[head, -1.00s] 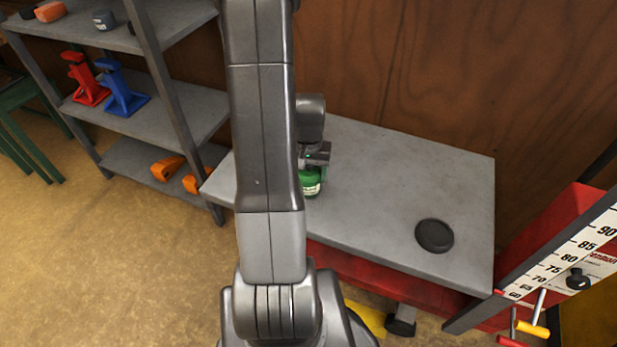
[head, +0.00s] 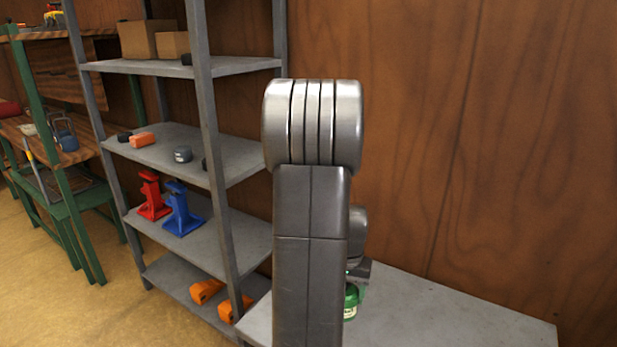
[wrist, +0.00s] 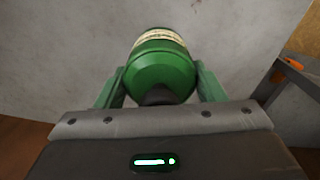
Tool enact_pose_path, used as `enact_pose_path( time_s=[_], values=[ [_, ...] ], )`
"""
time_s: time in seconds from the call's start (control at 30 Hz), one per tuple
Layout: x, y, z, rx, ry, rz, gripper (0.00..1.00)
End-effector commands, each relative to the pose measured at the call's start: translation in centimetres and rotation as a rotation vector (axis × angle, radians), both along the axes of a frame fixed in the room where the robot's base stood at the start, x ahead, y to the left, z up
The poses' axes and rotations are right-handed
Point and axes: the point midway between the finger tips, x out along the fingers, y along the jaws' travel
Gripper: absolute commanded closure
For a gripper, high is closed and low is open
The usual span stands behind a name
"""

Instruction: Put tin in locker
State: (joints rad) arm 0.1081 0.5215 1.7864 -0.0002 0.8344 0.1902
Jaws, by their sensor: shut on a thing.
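A green tin (wrist: 162,70) with a pale label sits between the two green fingers of my gripper (wrist: 160,88) in the wrist view. The gripper is shut on it. In the head view a small part of the green tin (head: 351,300) shows beside my arm, over the grey bench top (head: 460,310). My arm hides most of the gripper and tin there. I cannot tell whether the tin still touches the bench. No locker is clearly in view.
A grey metal shelf unit (head: 207,120) stands left of the bench. It holds a red jack stand (head: 152,197), a blue jack stand (head: 182,210) and orange items (head: 207,290). A green-framed workbench (head: 62,200) is farther left. A wooden wall (head: 500,130) closes the back.

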Motion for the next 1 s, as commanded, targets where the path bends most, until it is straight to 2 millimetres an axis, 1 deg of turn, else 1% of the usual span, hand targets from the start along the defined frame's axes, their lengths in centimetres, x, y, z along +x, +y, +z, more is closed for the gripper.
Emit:
enact_pose_path(
  time_s=[0.03, 0.2, 0.4, 0.53, 0.6, 1.0],
  values=[
    [1.5, 1.1, -0.1, -0.001, -0.002, 0.038, 0.73],
    [5.7, 5.2, -0.6, -0.001, -0.002, 0.158, 0.73],
    [8.8, 9.1, -1.0, -0.001, -0.002, 0.257, 0.73],
    [10.2, 11.3, -1.3, 0.000, -0.001, 0.308, 0.73],
    [9.9, 10.9, -0.7, -0.001, 0.000, 0.300, 0.73],
    [9.1, 10.9, 0.0, 0.000, 0.002, 0.299, 0.73]
  ],
)
